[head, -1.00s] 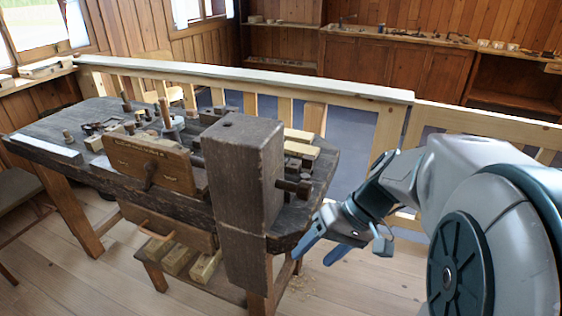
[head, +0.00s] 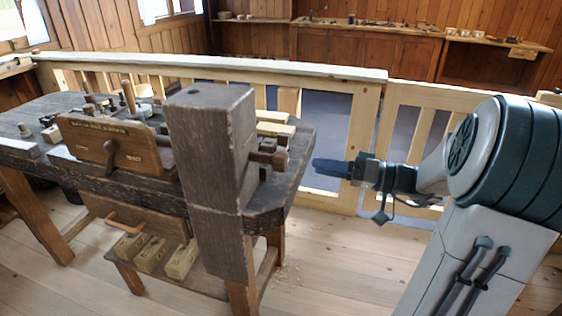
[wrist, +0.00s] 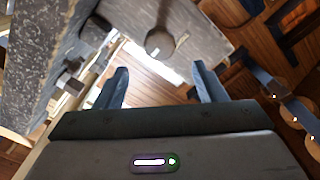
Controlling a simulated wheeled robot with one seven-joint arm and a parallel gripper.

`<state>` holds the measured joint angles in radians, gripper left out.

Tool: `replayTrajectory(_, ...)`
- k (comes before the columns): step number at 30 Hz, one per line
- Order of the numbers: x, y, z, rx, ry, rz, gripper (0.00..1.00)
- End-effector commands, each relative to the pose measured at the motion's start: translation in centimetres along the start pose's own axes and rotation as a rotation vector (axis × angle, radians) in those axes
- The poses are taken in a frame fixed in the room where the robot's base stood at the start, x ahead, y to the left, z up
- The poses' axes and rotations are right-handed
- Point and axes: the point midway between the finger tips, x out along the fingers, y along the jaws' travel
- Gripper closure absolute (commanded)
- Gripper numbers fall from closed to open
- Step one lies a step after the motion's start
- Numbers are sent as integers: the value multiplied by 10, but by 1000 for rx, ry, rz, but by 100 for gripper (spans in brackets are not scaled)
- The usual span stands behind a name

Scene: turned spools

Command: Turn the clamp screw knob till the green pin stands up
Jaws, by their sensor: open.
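The clamp screw knob (head: 279,159) is dark wood and sticks out from the right side of the tall dark post (head: 212,135) at the bench's right end. In the wrist view a round dark knob (wrist: 160,43) lies beyond my fingertips, roughly midway between them. My gripper (head: 322,167) is to the right of the knob at about its height, pointing left at it, with a gap between. In the wrist view its two blue fingers (wrist: 160,74) are spread apart and empty. I cannot make out a green pin in either view.
A pale wooden railing (head: 240,72) runs behind bench and gripper. Wooden blocks (head: 155,252) lie on the low shelf.

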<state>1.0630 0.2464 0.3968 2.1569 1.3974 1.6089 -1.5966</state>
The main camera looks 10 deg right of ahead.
Motion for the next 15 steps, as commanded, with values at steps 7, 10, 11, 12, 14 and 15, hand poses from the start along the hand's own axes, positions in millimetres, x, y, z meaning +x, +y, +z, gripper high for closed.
replayTrajectory(7,56,0,1,1,-5,-2,36)
replayTrajectory(10,74,0,1,1,-5,-2,36)
replayTrajectory(11,79,0,1,1,-4,-2,36)
replayTrajectory(12,84,0,1,1,-4,-1,36)
replayTrajectory(14,91,0,1,1,-4,-1,36)
replayTrajectory(15,95,0,1,1,-3,0,36)
